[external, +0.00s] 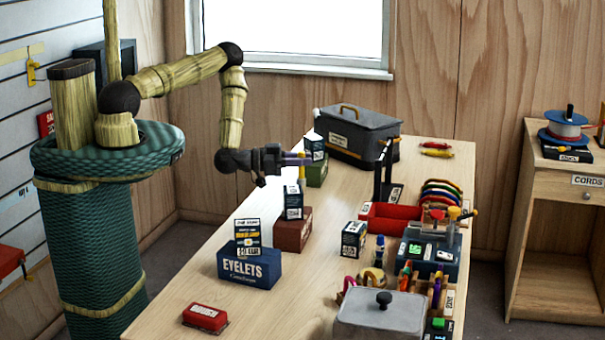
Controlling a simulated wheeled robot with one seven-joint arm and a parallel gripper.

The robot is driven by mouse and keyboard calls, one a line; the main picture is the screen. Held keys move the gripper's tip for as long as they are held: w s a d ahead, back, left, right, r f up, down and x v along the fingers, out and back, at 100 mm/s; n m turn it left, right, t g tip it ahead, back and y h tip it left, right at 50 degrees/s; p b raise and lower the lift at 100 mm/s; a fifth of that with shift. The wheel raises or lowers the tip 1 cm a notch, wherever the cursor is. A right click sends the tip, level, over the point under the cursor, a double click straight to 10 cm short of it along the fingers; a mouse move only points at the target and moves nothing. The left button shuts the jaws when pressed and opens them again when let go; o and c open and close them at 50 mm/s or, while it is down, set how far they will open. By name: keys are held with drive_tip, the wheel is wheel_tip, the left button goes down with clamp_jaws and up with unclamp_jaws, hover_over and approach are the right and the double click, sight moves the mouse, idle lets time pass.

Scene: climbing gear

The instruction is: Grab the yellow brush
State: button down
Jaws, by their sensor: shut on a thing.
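My gripper (284,161) reaches out over the table's left side, at the end of the bent arm. It is shut on a slim yellow piece (302,172), which looks like the yellow brush. The piece hangs upright at the fingertips, just above a dark blue and white carton (293,202). A purple patch shows beside the fingers; I cannot tell what it belongs to. The brush's bristles are too small to make out. Whether its lower end touches the carton is not clear.
A brown box (292,232) stands under the carton. A blue eyelets box (249,268), a green box (317,172) and a grey toolbox (360,135) stand nearby. Red trays and tools crowd the right side. The front-left tabletop is mostly clear around a red box (205,317).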

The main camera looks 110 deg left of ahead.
wheel_tip(320, 180, up, 6)
drive_tip(key=shift+b, duration=0.7)
drive_tip(key=shift+r, duration=0.1)
